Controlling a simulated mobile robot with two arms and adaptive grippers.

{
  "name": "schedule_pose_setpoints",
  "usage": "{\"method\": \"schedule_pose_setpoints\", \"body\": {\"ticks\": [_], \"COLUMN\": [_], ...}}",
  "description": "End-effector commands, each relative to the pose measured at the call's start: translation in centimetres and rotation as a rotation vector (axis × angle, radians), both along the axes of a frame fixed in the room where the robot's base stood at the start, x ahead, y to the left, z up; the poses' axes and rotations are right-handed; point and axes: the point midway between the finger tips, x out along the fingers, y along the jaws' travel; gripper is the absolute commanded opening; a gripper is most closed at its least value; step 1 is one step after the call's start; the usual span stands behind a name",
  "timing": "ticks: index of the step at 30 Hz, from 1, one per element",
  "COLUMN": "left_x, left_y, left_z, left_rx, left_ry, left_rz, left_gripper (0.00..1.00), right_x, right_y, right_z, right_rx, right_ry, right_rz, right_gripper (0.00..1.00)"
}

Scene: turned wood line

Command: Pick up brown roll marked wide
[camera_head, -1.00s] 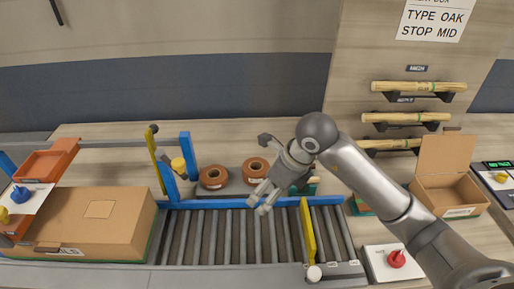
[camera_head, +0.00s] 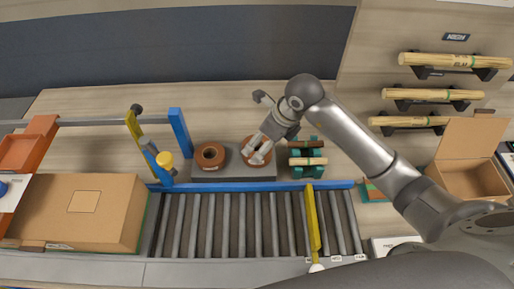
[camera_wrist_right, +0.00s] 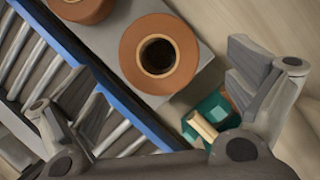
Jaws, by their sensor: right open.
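Two brown rolls lie flat on a grey tray (camera_head: 234,173) behind the conveyor in the head view: a left roll (camera_head: 210,166) and a right roll (camera_head: 249,143). No marking is legible on either, so I cannot tell which is marked wide. My right gripper (camera_head: 257,158) is over the right roll and covers part of it. In the right wrist view, my right gripper (camera_wrist_right: 150,88) is open and empty, with the right roll (camera_wrist_right: 134,55) ahead between the fingers. The left roll (camera_wrist_right: 88,9) is cut off at the top edge. My left gripper is not in view.
A green rack (camera_head: 306,171) with short wooden pieces stands right of the tray. The roller conveyor (camera_head: 230,228) with its blue rail (camera_head: 330,185) runs in front. A closed carton (camera_head: 75,215) is left; an open box (camera_head: 468,178) is right.

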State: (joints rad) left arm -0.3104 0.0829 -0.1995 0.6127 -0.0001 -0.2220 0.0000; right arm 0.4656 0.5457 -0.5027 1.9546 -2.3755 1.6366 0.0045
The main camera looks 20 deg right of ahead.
Motion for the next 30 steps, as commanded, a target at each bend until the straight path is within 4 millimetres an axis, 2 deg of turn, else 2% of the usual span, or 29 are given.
{"method": "schedule_pose_setpoints", "body": {"ticks": [3, 7, 12, 18, 30], "left_x": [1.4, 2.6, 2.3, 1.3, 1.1], "left_y": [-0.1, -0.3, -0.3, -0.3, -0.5], "left_z": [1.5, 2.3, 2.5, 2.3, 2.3], "left_rx": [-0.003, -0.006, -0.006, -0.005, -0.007], "left_ry": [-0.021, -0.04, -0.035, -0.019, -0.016], "left_rz": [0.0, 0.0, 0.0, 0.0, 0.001], "left_gripper": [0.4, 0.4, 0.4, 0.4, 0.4], "right_x": [0.3, 0.9, 1.3, 1.4, 1.3], "right_y": [0.7, 1.2, 1.5, 1.4, 1.5], "right_z": [-1.1, -3.1, -4.3, -4.4, -4.4], "right_rx": [0.003, 0.001, -0.001, -0.002, -0.001], "right_ry": [0.007, 0.006, 0.002, 0.0, 0.001], "right_rz": [0.0, 0.0, 0.001, 0.001, 0.001], "right_gripper": [1.0, 1.0, 1.0, 1.0, 0.49]}}
